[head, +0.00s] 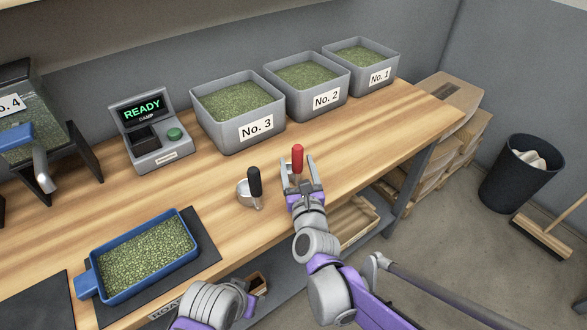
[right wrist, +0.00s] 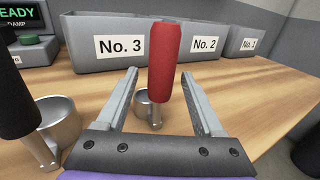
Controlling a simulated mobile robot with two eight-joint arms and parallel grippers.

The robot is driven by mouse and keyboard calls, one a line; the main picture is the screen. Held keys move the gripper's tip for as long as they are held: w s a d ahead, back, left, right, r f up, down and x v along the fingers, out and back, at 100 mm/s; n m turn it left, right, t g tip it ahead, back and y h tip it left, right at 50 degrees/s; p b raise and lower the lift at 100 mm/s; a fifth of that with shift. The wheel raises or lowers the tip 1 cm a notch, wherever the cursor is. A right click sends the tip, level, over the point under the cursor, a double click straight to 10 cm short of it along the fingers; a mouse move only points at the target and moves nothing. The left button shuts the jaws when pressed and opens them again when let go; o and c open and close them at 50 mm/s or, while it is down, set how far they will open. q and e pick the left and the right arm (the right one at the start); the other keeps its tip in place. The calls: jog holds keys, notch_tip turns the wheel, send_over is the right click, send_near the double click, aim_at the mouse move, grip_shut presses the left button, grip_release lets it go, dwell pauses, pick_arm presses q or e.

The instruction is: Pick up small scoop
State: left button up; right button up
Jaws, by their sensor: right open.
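The small scoop has an upright red handle (head: 297,157) and a small metal cup. In the right wrist view its red handle (right wrist: 164,62) stands between the fingers, with the cup (right wrist: 143,103) low behind it. My right gripper (head: 300,172) is open, one finger on each side of the handle; in the wrist view gaps show between handle and fingers (right wrist: 159,74). A larger scoop with a black handle (head: 254,181) and wider metal bowl stands just left; it also shows in the wrist view (right wrist: 62,124). Part of my left arm shows at the bottom; its gripper is out of view.
Bins No. 3 (head: 256,128), No. 2 (head: 326,99) and No. 1 (head: 380,77) line the back. A blue tray of beans (head: 91,285) sits on a dark mat at left. A READY meter (head: 160,158) stands behind. The bench right of the scoops is clear.

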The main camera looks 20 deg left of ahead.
aim_at(298, 147)
grip_shut()
dwell(0.3)
notch_tip(298, 147, up, 10)
jog(key=shift+r+p, duration=0.1)
jog(key=shift+p, duration=1.15)
